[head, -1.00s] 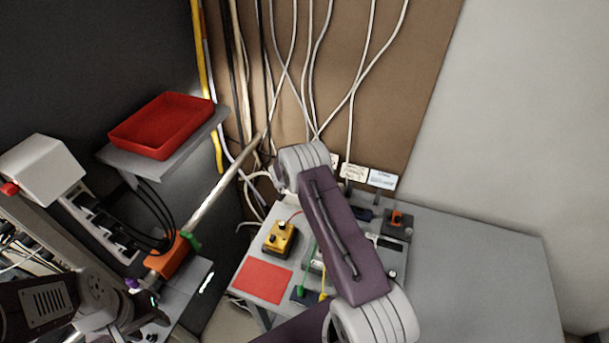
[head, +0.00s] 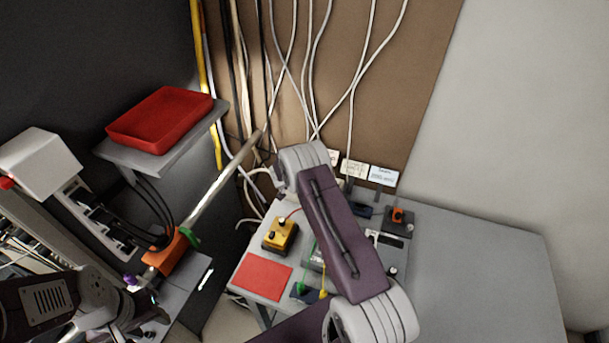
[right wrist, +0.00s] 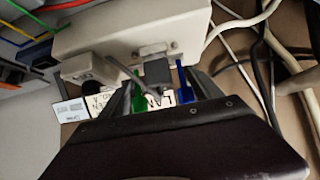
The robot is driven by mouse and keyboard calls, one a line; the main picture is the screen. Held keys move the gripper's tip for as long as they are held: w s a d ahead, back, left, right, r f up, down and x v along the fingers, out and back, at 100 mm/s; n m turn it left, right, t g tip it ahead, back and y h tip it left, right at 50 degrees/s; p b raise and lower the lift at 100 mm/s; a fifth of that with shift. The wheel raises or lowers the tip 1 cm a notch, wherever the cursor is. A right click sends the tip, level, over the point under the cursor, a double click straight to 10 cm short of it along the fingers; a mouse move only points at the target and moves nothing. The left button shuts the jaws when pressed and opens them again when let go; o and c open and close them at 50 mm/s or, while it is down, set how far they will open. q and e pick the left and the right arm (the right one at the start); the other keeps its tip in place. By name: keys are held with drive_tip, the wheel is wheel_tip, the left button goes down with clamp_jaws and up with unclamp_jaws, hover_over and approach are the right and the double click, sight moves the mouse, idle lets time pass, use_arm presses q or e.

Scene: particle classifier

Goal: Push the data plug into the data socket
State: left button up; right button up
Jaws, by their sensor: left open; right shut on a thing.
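In the right wrist view the dark grey data plug (right wrist: 157,75) sits between the fingers of my right gripper (right wrist: 162,88), which is shut on it. A grey cable runs to the plug from the left. The plug's front end is right at the data socket (right wrist: 152,49) on the side of a white box (right wrist: 125,33). I cannot tell how far it is inserted. In the head view my right arm hides this spot. My left gripper (head: 150,304) is open at the lower left, near an orange block (head: 169,252).
Another grey connector (right wrist: 92,68) sits on the white box beside the socket. White cables (right wrist: 237,22) hang close on the right. The grey table (head: 470,270) is clear on its right side. A red tray (head: 160,120) stands on a shelf at the left.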

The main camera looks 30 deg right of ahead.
drive_tip(key=shift+f, duration=0.4)
drive_tip(key=o, duration=1.7)
drive_tip(key=v, duration=0.9)
